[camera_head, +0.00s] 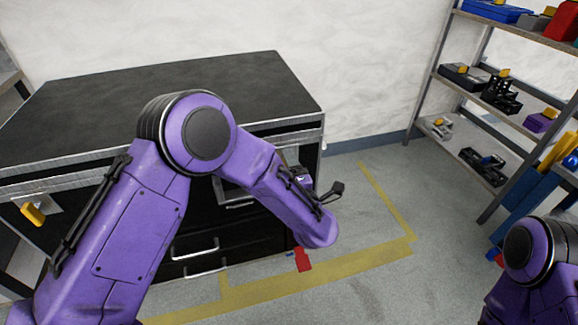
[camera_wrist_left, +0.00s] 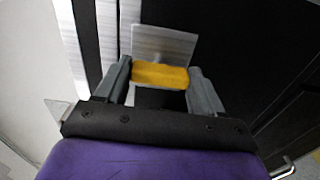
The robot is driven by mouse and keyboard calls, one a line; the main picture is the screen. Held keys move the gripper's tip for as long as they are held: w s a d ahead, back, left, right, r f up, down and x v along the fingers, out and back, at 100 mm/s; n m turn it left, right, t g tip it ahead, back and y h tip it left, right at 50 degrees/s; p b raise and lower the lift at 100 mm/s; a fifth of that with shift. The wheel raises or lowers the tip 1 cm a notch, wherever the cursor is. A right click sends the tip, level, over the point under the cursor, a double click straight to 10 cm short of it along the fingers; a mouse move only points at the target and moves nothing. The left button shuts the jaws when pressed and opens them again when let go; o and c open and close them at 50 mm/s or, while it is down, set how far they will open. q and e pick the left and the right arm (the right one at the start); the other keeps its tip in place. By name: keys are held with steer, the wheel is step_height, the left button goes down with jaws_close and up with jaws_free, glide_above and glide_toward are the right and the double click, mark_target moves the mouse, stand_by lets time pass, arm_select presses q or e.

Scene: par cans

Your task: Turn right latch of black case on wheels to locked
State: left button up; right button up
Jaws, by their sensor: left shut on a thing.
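The black case on wheels (camera_head: 185,85) stands against the wall, with a black top and metal edging. In the left wrist view, the yellow handle of the right latch (camera_wrist_left: 160,76) sits on a metal plate (camera_wrist_left: 165,43) on the case front. My left gripper (camera_wrist_left: 161,82) is shut on this handle, with one grey finger at each end of it. In the head view, my left arm hides the right latch and the fingertips. The left latch (camera_head: 32,213) shows yellow and hangs tilted. My right gripper is out of view; only part of my right arm shows at bottom right.
Metal drawer handles (camera_head: 195,247) are on the lower case front. A red tab (camera_head: 302,259) sticks out low at the case's right corner. A shelf rack (camera_head: 475,95) with tools stands at right. The floor between, marked with yellow tape (camera_head: 330,268), is clear.

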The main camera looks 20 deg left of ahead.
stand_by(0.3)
arm_select(q)
steer(key=o, duration=1)
steer(key=shift+w+d, duration=0.1)
steer(key=shift+o, duration=0.2)
steer(key=v, duration=1)
steer(key=shift+s+d+p, duration=0.2)
steer(key=shift+s+p, duration=0.05)
steer(key=shift+p, duration=0.2)
